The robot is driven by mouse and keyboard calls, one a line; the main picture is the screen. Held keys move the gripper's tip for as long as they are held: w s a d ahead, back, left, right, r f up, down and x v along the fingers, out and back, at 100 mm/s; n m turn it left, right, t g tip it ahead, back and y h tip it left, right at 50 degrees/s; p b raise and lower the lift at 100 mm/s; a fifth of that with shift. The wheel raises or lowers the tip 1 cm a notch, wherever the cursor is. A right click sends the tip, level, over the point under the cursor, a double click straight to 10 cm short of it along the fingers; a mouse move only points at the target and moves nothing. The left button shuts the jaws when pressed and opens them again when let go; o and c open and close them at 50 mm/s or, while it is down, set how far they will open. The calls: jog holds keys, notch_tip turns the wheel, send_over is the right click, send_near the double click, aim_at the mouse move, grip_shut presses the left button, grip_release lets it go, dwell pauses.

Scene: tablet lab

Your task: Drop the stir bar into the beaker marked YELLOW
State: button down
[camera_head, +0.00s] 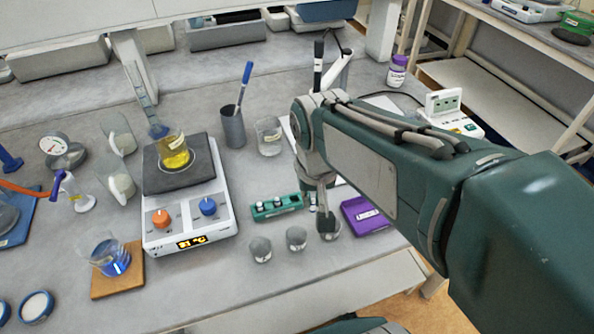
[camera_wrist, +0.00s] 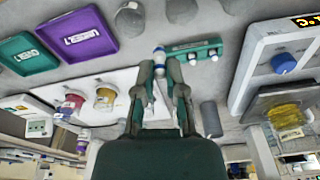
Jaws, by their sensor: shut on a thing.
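A glass beaker with yellow liquid (camera_head: 174,156) stands on the hot plate's dark top and has a pale label, too small to read. It also shows at the right of the wrist view (camera_wrist: 284,113). My gripper (camera_head: 325,213) is over the front of the bench, by the right-hand small cup, well right of that beaker. In the wrist view my gripper (camera_wrist: 159,68) is shut on a small white-and-blue piece, which looks like the stir bar (camera_wrist: 159,57). In the head view the held piece cannot be made out.
The hot plate (camera_head: 190,215) has orange and blue knobs. A beaker with blue liquid (camera_head: 109,259) stands on a wooden board. A grey pen cup (camera_head: 232,128) and a clear beaker (camera_head: 269,136) stand behind. A green rack (camera_head: 276,208) and purple tray (camera_head: 365,214) flank my gripper.

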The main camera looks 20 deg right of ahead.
jog(key=shift+s+r, duration=0.35)
jog(key=shift+s, duration=0.4)
jog(key=shift+s+r, duration=0.3)
jog(key=shift+s, duration=0.45)
